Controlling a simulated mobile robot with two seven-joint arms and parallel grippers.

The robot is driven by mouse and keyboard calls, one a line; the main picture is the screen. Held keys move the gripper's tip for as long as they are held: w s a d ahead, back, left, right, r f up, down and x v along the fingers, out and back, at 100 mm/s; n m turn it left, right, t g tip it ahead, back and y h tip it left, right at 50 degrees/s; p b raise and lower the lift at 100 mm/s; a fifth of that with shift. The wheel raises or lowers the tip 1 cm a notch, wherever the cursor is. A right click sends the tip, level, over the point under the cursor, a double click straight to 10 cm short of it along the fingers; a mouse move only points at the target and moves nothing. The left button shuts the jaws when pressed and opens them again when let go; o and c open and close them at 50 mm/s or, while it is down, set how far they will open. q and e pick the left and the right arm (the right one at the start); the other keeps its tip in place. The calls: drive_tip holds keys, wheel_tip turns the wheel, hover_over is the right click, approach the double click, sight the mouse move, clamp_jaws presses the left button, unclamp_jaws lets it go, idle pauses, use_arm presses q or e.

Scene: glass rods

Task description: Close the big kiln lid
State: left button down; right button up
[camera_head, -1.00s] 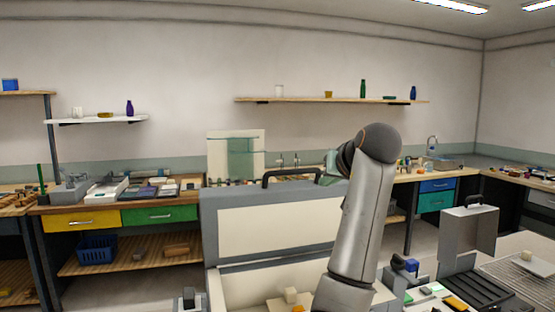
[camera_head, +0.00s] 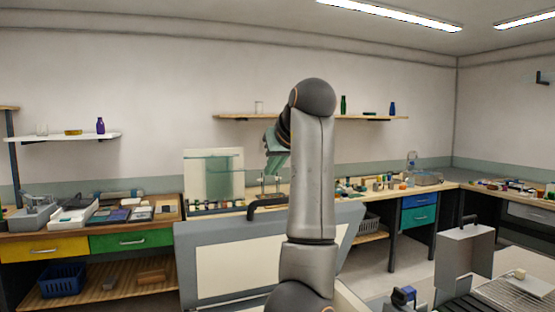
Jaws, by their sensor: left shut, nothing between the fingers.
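The big kiln lid (camera_head: 185,260) is a grey panel with a cream inner face. It stands open in the lower middle, inner face toward me. Its dark handle (camera_head: 266,203) is on its top edge. The kiln body is mostly below the picture, and my arm covers the lid's right part. My left arm rises in front of the lid to its elbow, then drops behind. My left gripper (camera_head: 276,158) is a greenish part above the handle, partly behind the arm. It is shut and empty; its fingertips are hard to make out, and I cannot tell if it touches the lid. My right gripper is out of view.
A smaller grey box with an open lid (camera_head: 464,255) stands at the right, beside a wire rack (camera_head: 505,295). A back bench with a yellow drawer (camera_head: 42,249) and a green drawer (camera_head: 130,241) runs behind. Wall shelves hold bottles.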

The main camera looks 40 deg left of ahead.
sight(271, 219)
use_arm(q)
drive_tip(key=x, duration=0.4)
drive_tip(key=shift+a+p, duration=0.1)
drive_tip(key=shift+p, duration=0.2)
drive_tip(key=shift+s+d+f, duration=0.15)
drive_tip(key=shift+d+f, duration=0.3)
drive_tip(key=shift+s+d+f, duration=0.2)
drive_tip(key=shift+d+f, duration=0.3)
drive_tip(key=shift+s+d+f, duration=0.3)
drive_tip(key=shift+d+f, duration=0.1)
drive_tip(key=shift+f, duration=0.1)
